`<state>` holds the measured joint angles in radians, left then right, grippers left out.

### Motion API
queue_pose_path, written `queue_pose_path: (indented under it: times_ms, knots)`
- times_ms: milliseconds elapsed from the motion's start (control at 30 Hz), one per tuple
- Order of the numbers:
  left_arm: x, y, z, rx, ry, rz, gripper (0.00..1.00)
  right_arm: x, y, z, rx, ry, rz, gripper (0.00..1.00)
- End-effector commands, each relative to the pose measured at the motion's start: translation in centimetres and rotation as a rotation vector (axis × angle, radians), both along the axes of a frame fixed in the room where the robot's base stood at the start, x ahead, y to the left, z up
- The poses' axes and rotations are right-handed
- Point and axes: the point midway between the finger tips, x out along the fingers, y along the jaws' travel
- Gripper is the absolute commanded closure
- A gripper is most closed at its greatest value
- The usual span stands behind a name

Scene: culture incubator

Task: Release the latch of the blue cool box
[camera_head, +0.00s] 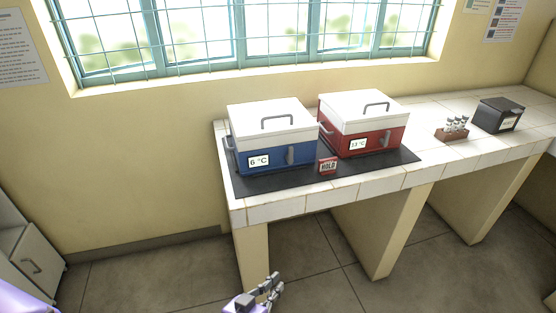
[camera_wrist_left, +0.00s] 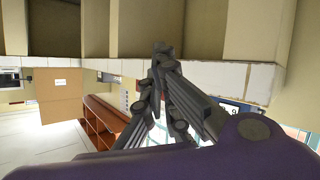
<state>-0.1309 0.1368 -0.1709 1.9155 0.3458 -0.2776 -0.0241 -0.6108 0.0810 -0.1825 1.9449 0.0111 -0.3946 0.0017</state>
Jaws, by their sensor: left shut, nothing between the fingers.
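The blue cool box (camera_head: 262,152) stands on a dark mat at the left end of the tiled counter. It has a white lid with a grey handle, which looks closed, and a "6 °C" label on its front. A grey latch (camera_head: 291,154) sits upright on the front, right of the label. My left gripper (camera_head: 275,284) is low in front of the counter, below and well apart from the box. It is shut and empty; its fingertips meet in the left wrist view (camera_wrist_left: 162,50). My right gripper is in neither view.
A red cool box (camera_head: 388,139) labelled "33 °C" stands right of the blue one. A small red "HOLD" sign (camera_head: 328,166) stands at the front of the dark mat (camera_head: 262,187). A vial rack (camera_head: 452,134) and a dark box (camera_head: 498,115) are further right. The counter edge (camera_head: 290,203) lies between gripper and boxes.

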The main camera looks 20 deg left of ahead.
Motion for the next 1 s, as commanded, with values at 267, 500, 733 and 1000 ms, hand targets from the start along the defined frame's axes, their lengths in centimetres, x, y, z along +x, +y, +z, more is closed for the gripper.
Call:
queue_pose_path:
  times_ms: [267,500,733,1000]
  knots:
    - [12.7,-2.2,13.2,-0.471,-0.353,0.046,1.0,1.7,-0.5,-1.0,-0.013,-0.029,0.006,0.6]
    - [18.8,1.2,21.3,-0.869,-0.522,0.194,1.0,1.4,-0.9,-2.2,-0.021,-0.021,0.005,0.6]
    - [22.3,6.3,21.9,-1.177,-0.516,0.442,1.0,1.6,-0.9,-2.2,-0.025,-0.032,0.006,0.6]
    - [22.3,10.0,16.7,-1.313,-0.401,0.705,1.0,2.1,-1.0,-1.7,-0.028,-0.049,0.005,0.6]
